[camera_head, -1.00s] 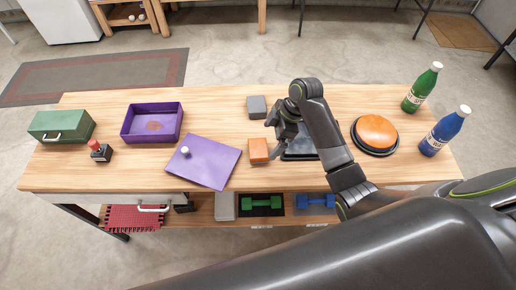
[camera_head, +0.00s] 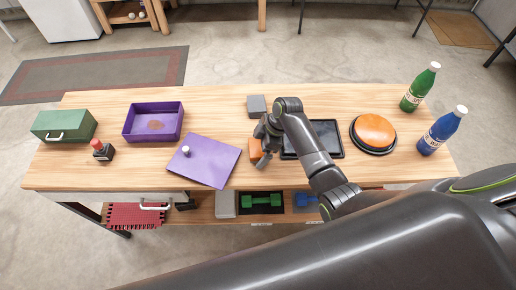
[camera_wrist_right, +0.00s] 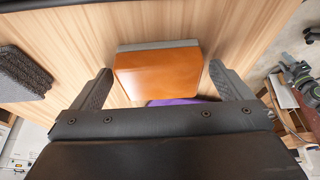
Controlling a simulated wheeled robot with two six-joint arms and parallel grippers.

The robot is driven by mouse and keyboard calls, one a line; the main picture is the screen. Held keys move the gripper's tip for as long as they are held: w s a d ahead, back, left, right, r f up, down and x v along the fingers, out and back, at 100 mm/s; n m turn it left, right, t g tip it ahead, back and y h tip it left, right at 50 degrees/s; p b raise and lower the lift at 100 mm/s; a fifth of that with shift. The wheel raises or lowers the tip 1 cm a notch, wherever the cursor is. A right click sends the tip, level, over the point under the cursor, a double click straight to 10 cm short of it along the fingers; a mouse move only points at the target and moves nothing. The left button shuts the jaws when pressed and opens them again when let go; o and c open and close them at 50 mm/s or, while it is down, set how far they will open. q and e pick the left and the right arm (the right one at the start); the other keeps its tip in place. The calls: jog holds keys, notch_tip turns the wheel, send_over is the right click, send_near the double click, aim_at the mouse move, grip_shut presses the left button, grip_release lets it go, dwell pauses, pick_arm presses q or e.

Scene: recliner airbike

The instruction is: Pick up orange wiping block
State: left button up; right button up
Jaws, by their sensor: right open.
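The orange wiping block (camera_head: 255,150) lies on the wooden table, partly hidden behind my right gripper (camera_head: 264,143) in the head view. In the right wrist view the orange block (camera_wrist_right: 158,72) has a grey layer along its far edge. It sits ahead of and between the two spread fingers of my right gripper (camera_wrist_right: 166,88), with a gap on each side. The right gripper is open and empty. My left gripper is not in view.
A grey block (camera_head: 257,105) lies behind. A black tray (camera_head: 328,137) and a large orange button (camera_head: 375,131) are to the right. A purple lid (camera_head: 208,163) with a white knob lies close on the left. A purple box (camera_head: 150,124) stands farther left.

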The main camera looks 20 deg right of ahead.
jog(key=c, duration=1.1)
jog(key=shift+o, duration=0.2)
jog(key=shift+r, duration=0.1)
notch_tip(320, 180, up, 10)
jog(key=b, duration=0.1)
jog(key=o, duration=0.5)
jog(key=shift+c, duration=0.2)
jog(key=c, duration=0.4)
notch_tip(320, 180, down, 2)
jog(key=shift+f+b, duration=0.2)
jog(key=shift+b, duration=1)
jog(key=shift+r, duration=0.1)
jog(key=shift+r, duration=0.1)
